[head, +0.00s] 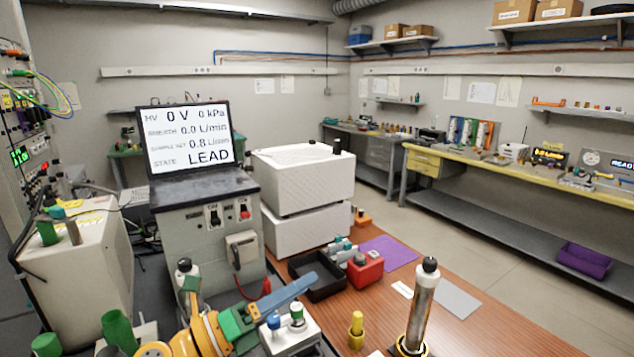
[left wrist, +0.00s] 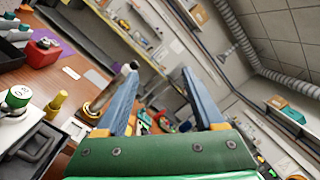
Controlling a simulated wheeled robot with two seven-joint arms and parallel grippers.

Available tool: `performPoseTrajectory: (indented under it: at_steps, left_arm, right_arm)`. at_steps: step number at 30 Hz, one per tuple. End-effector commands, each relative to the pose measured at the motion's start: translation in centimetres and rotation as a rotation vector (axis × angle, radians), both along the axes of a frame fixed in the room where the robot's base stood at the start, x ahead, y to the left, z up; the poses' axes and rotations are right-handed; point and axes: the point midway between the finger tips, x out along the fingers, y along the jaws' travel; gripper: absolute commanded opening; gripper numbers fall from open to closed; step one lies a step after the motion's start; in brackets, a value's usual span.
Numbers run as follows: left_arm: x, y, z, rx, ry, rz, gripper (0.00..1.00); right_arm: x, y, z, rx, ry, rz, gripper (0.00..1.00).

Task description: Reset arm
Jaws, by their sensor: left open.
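My left gripper (head: 292,291) reaches in from the bottom of the head view, with a green body and blue fingers. In the left wrist view its two blue fingers (left wrist: 160,78) stand wide apart with nothing between them. In the head view it is above the front left of the wooden bench (head: 480,330), close to a white box with blue and green caps (head: 291,338). I cannot tell whether it touches that box. My right gripper is not in view.
A metal column with a black cap (head: 424,300) and a yellow fitting (head: 356,331) stand right of the gripper. A black tray (head: 321,287) and a red box (head: 365,269) lie behind it. A control cabinet with a screen reading LEAD (head: 188,140) stands back left.

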Motion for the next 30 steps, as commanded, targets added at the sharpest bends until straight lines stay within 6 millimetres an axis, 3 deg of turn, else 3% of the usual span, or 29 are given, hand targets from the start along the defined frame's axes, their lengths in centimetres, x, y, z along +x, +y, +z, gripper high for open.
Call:
performPoseTrajectory:
  at_steps: [2,3,5,6,9,12,15,18,23,30]
  left_arm:
    - [0.5,2.2,0.2,-0.456,0.243,0.188,0.69]
    - [1.0,4.9,-1.5,-0.679,0.405,0.325,0.69]
    - [0.5,9.0,-6.3,-0.954,0.667,0.549,0.69]
    - [-0.5,10.9,-9.7,-1.075,0.813,0.678,0.69]
    - [-4.5,13.5,-16.8,-1.26,1.101,0.941,0.69]
    - [-9.0,14.3,-21.7,-1.352,1.319,1.141,0.69]
    - [-13.5,14.5,-25.1,-1.4,1.494,1.309,0.69]
    - [-18.0,14.2,-27.4,-1.422,1.649,1.459,0.69]
    - [-24.9,13.3,-29.4,-1.414,1.866,1.678,0.69]
    - [-24.7,13.1,-39.9,-1.37,1.9,1.741,0.69]
  right_arm:
    - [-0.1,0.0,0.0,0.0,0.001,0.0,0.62]
    - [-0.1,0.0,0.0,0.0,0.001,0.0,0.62]
    - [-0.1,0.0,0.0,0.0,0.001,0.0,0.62]
    - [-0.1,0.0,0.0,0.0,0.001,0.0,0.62]
    - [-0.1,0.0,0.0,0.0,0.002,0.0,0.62]
    - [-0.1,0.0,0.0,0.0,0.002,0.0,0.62]
    - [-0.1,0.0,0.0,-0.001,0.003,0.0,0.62]
    - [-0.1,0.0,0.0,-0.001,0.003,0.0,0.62]
    - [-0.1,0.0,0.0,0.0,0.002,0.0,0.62]
    - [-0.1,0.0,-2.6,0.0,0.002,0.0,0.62]
